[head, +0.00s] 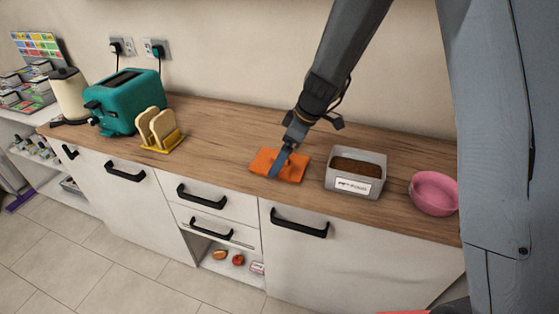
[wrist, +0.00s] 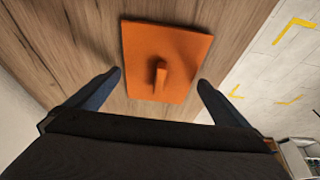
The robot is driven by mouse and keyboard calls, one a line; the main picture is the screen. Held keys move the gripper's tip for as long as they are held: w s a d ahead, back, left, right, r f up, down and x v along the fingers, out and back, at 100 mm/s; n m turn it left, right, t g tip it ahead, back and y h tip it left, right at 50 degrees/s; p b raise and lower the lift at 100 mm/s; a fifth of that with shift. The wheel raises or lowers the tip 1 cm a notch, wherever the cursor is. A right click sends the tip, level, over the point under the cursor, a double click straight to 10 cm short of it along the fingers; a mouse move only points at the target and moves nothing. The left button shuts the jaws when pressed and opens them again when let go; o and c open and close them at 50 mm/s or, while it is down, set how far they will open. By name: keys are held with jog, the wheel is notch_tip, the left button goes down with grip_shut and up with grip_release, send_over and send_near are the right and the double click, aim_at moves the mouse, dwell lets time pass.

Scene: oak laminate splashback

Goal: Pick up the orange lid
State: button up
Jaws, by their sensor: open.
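The orange lid (head: 266,161) lies flat on the wooden counter, left of the grey container. In the wrist view the orange lid (wrist: 165,45) is a square plate with a small raised handle (wrist: 160,78) near its lower middle. My gripper (head: 279,164) is over the lid in the head view and hides part of it. In the wrist view my gripper (wrist: 160,82) is open and empty, with one blue finger on each side of the handle and clear of it. I cannot tell the exact height of the fingertips above the counter.
A grey labelled container (head: 356,186) with brown contents stands right of the lid, then a pink bowl (head: 434,192). A toast rack (head: 161,131) with bread, a teal toaster (head: 125,102) and a cream kettle (head: 69,95) stand left. The counter (head: 215,130) between rack and lid is clear.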

jog(key=shift+w+a+f, duration=0.1)
jog(key=shift+a+f, duration=0.05)
jog(key=shift+f, duration=0.35)
jog(key=c, duration=0.7)
jog(key=shift+c, duration=0.2)
jog(key=shift+r, duration=0.1)
notch_tip(320, 180, up, 10)
jog(key=f+b, duration=0.1)
jog(key=b, duration=0.1)
jog(key=s+d+r+p, duration=0.2)
jog(key=s+d, duration=0.1)
jog(key=d, duration=0.7)
jog(key=s+d+r+p, duration=0.3)
jog(key=s+d, duration=0.1)
jog(key=d, duration=0.7)
jog(key=shift+w+f+b, duration=0.1)
jog(key=shift+f+b, duration=1.2)
jog(key=shift+f, duration=1.25)
